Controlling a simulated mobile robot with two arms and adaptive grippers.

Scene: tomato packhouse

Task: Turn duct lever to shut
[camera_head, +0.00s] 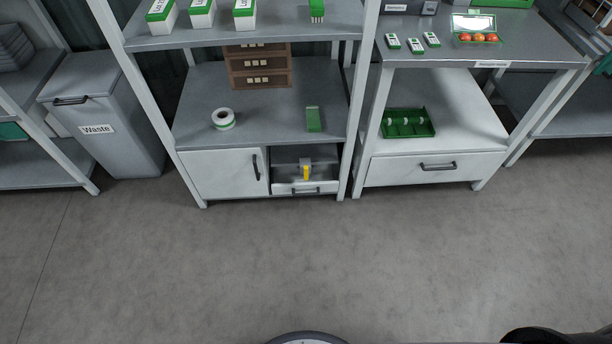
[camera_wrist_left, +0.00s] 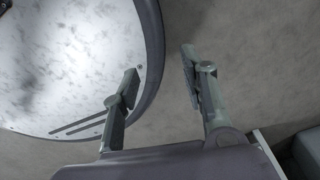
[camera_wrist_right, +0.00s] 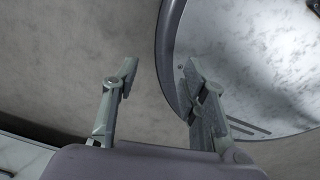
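A small yellow lever (camera_head: 306,172) on a grey fitting (camera_head: 305,163) shows in the head view, inside an open compartment (camera_head: 284,173) low in the middle shelf unit. The lever seems to point downward; its exact angle is too small to tell. My left gripper (camera_wrist_left: 160,70) is open and empty in the left wrist view. My right gripper (camera_wrist_right: 160,70) is open and empty in the right wrist view. Both are over bare floor beside my own round base, far from the lever. Neither shows in the head view.
A cabinet door (camera_head: 222,174) with a dark handle is closed beside the compartment. A low drawer front (camera_head: 312,188) crosses its bottom. A waste bin (camera_head: 101,112) stands left, and a bench with a drawer (camera_head: 436,167) right. The floor (camera_head: 300,260) in front is clear.

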